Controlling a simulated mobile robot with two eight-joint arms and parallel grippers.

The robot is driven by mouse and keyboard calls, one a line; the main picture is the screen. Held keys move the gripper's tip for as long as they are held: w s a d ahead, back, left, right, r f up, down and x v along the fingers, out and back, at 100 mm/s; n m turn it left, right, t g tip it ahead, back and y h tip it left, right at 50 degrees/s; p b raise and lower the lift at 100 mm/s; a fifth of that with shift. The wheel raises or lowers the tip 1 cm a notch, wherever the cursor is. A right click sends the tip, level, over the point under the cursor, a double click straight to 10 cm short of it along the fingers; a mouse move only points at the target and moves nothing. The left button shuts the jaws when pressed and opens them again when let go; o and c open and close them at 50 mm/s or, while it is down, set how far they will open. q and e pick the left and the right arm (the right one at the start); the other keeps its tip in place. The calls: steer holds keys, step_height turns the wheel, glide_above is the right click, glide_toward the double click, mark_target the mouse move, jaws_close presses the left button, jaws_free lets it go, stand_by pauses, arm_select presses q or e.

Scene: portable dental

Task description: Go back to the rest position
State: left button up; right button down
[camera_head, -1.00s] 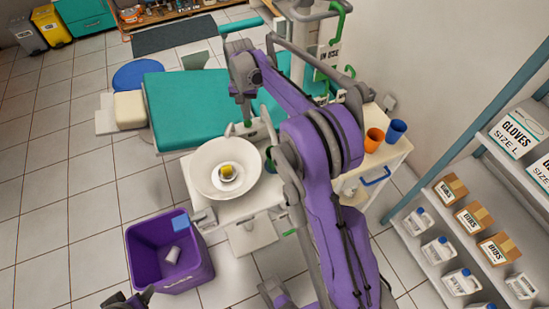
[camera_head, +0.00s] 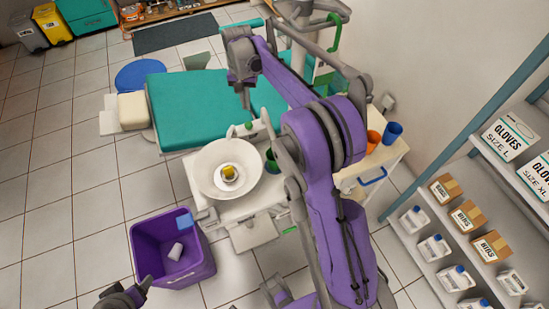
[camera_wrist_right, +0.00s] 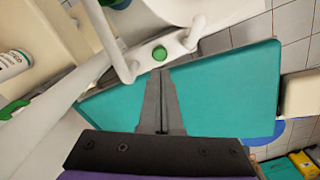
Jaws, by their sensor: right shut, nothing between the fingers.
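My right arm, purple and grey, reaches up the middle of the head view. Its gripper (camera_head: 246,107) hangs over the teal dental chair (camera_head: 195,100), behind the white basin (camera_head: 209,170). In the right wrist view the gripper's two grey fingers (camera_wrist_right: 160,74) lie together, with nothing between them. They point toward a white fixture with a green knob (camera_wrist_right: 159,53), with the teal chair behind. Part of my left gripper (camera_head: 125,296) shows at the bottom left edge of the head view, in front of the purple bin. Its fingers are too unclear to judge.
A yellow-topped item (camera_head: 229,173) is in the basin. The purple bin (camera_head: 180,270) holds a white item and a blue one. Orange and blue (camera_head: 392,132) cups stand on a cart. A stocked shelf (camera_head: 455,255) stands at right. Open tiled floor lies left.

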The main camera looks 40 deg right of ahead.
stand_by(0.3)
steer(key=s+a+r+n+t+p, duration=0.1)
steer(key=s+a+r+n, duration=0.15)
steer(key=s+a, duration=0.35)
steer(key=s+a+r+n+t+p, duration=0.15)
steer(key=s+a+r, duration=0.25)
steer(key=s, duration=0.4)
steer(key=s+a+f+n+t, duration=0.1)
steer(key=s+a+f+n, duration=0.1)
steer(key=s, duration=0.5)
steer(key=s+a+f+n+t, duration=0.2)
steer(key=s+a, duration=0.1)
steer(key=s, duration=0.5)
steer(key=shift+f+n, duration=0.15)
steer(key=shift+n, duration=0.15)
stand_by(0.6)
